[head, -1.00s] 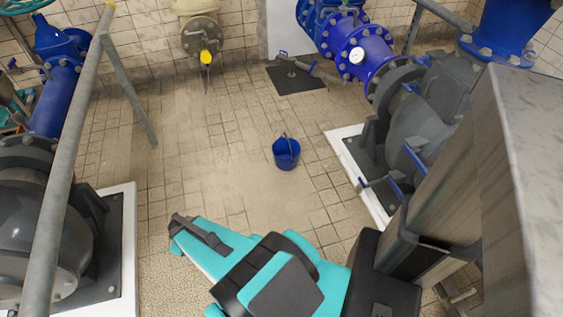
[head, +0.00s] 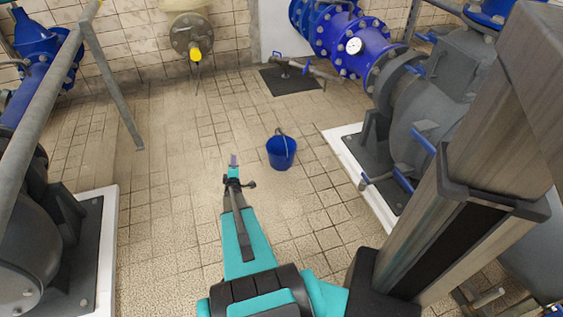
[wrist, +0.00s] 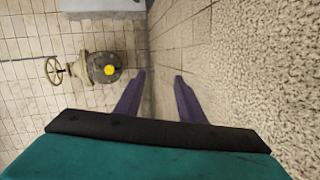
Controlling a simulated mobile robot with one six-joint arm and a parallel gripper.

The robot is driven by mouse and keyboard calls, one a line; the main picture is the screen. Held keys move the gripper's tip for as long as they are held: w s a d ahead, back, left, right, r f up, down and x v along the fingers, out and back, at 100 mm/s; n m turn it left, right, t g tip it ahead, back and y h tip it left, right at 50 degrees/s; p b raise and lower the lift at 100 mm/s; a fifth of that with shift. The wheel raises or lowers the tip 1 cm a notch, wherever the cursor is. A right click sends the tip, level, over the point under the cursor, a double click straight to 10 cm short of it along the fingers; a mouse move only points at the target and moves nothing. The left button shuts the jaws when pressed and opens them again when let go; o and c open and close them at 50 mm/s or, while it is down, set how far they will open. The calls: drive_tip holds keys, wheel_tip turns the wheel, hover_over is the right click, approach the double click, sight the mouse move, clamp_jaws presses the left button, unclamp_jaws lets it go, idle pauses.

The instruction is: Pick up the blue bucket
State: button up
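The blue bucket (head: 281,152) stands upright on the tiled floor in the head view, with its handle raised above the rim. My gripper (head: 234,160) is left of the bucket in the picture, apart from it. In the wrist view my gripper (wrist: 160,76) shows two purple fingers spread apart with nothing between them. The bucket is not in the wrist view.
A grey pump (head: 430,115) on a white-edged plinth stands to the right, with blue piping (head: 335,38) behind. Another pump (head: 30,230) and a grey rail (head: 45,95) are on the left. Floor around the bucket is clear.

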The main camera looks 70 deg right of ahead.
drive_tip(key=s+d+r+g+h+b, duration=0.1)
drive_tip(key=s+d+g+h+b, duration=0.3)
drive_tip(key=s+d, duration=0.9)
drive_tip(key=s+h, duration=0.1)
drive_tip(key=s, duration=0.1)
drive_tip(key=shift+s+r+g+h+b, duration=0.25)
drive_tip(key=shift+s+g+h+b, duration=0.05)
drive_tip(key=shift+s+h+b, duration=0.1)
drive_tip(key=shift+d, duration=0.1)
drive_tip(key=w+d+b, duration=0.1)
drive_tip(key=d+b, duration=0.1)
drive_tip(key=d, duration=0.6)
drive_tip(key=shift+d+r, duration=0.25)
drive_tip(key=shift+r, duration=0.2)
drive_tip(key=shift+w+b, duration=0.15)
drive_tip(key=shift+b, duration=0.2)
